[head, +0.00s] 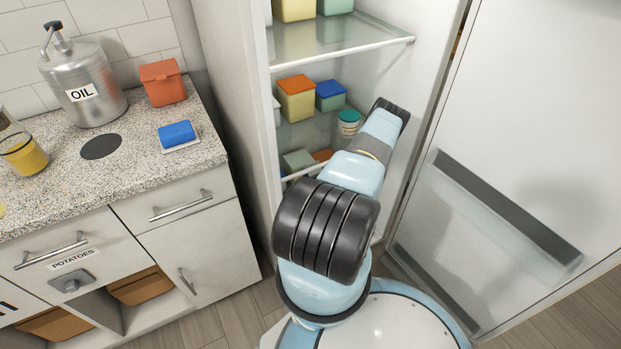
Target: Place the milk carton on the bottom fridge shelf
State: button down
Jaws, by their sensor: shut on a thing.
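The fridge stands open in the head view, with a glass upper shelf (335,40) and a lower glass shelf (303,132) showing. My arm reaches up and into the fridge opening and covers much of its lower part. My gripper is hidden behind the arm, so its fingers do not show. No milk carton can be made out. The bottom shelf is mostly hidden by my arm.
The lower shelf holds a yellow box with an orange lid (297,98), a blue-lidded box (330,96) and a green-lidded tub (348,122). The open fridge door (530,130) bounds the right. A counter (130,165) with an oil canister (85,85) stands left.

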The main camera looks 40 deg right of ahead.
jog(key=shift+f, duration=1.1)
grip_release()
jog(key=shift+f, duration=0.15)
jog(key=v, duration=0.7)
jog(key=shift+s, duration=0.3)
jog(key=shift+a, duration=0.1)
